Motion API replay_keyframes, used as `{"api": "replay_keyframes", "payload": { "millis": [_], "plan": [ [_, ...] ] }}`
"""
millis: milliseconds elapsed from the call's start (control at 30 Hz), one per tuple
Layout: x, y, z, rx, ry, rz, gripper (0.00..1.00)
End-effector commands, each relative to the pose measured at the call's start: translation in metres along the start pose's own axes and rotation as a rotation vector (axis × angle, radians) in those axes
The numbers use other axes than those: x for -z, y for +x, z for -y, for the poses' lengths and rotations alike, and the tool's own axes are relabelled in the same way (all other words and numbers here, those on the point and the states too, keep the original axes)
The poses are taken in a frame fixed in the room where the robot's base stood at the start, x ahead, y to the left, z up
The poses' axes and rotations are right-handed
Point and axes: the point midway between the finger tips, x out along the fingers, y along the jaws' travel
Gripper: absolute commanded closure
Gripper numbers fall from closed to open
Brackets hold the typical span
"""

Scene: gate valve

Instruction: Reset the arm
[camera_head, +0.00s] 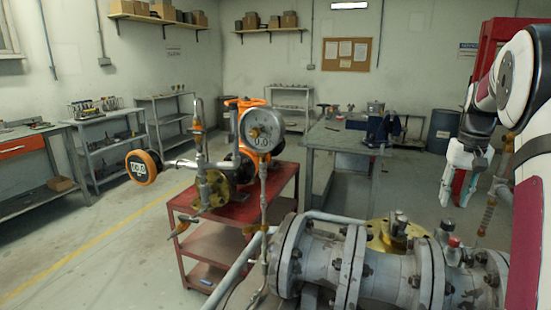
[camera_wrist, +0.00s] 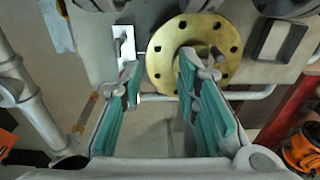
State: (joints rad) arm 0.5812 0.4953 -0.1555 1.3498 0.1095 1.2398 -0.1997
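My gripper (camera_head: 456,193) hangs at the right side of the head view with its fingers pointing down. My white and dark arm links stand above and to the right of it. In the wrist view my gripper (camera_wrist: 160,70) shows two teal-padded fingers spread apart with nothing between them. A brass flange (camera_wrist: 158,66) lies beyond the fingertips, apart from them. In the head view the large grey flanged pipe (camera_head: 385,272) runs along the bottom right, below and in front of my gripper. A brass flange (camera_head: 380,237) shows behind this pipe.
A workbench (camera_head: 340,138) with a blue vise (camera_head: 381,128) stands behind. A red cabinet (camera_head: 490,60) is at the right. The floor at left is clear.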

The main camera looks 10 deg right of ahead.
Motion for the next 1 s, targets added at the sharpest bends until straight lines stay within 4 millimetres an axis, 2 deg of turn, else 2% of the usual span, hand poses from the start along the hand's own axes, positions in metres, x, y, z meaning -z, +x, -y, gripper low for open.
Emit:
{"api": "replay_keyframes", "payload": {
  "millis": [33, 200, 367, 500, 733, 900, 1000],
  "plan": [
    [-0.016, -0.021, 0.019, 0.006, -0.025, -0.016, 0.71],
    [-0.072, -0.066, 0.073, 0.024, -0.102, -0.061, 0.71],
    [-0.135, -0.097, 0.114, 0.04, -0.18, -0.102, 0.71],
    [-0.194, -0.115, 0.14, 0.054, -0.25, -0.137, 0.71],
    [-0.295, -0.124, 0.163, 0.073, -0.371, -0.197, 0.71],
    [-0.363, -0.115, 0.165, 0.085, -0.457, -0.241, 0.71],
    [-0.393, -0.106, 0.162, 0.089, -0.495, -0.262, 0.71]
  ]
}}
